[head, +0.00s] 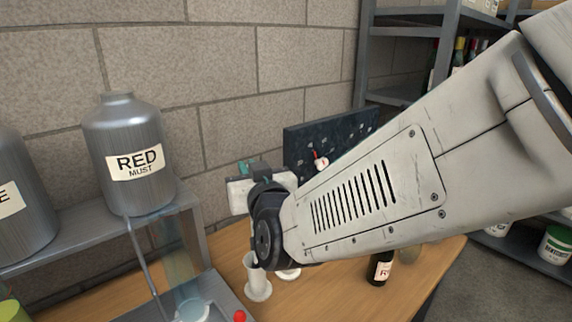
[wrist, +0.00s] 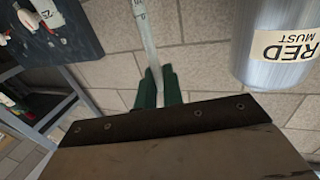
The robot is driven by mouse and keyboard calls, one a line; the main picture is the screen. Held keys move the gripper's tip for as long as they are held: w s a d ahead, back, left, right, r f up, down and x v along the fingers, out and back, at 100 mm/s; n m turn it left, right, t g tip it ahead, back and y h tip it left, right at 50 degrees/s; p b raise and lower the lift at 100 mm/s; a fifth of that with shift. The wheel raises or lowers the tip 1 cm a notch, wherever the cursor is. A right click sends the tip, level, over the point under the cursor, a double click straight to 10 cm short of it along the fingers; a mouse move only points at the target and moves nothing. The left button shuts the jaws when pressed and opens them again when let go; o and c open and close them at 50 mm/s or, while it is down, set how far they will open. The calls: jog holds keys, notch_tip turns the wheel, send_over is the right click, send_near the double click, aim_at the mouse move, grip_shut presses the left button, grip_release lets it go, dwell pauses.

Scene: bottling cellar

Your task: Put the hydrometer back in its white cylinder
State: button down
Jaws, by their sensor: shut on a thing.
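My gripper (wrist: 155,88) is shut on the hydrometer (wrist: 147,40), a thin pale rod with markings near its end, held between the green fingers in the wrist view. In the head view my gripper (head: 246,168) is partly hidden behind my own wrist, and I cannot make out the hydrometer there. The white cylinder (head: 257,286) stands upright on the wooden table, below my wrist, with its upper part partly covered by my arm. The cylinder does not show in the wrist view.
A steel RED MUST tank (head: 127,150) stands on a grey shelf (head: 75,232) at left. A dark board (head: 312,140) stands behind my arm. A dark bottle (head: 379,268) is on the wooden table (head: 335,290) to the right. A white round piece (head: 289,274) lies beside the cylinder.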

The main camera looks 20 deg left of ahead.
jog(key=shift+f, duration=2.05)
jog(key=c, duration=1.5)
grip_release()
jog(key=shift+o, duration=0.2)
jog(key=v, duration=0.7)
jog(key=shift+s+d, duration=0.3)
jog(key=shift+s, duration=0.05)
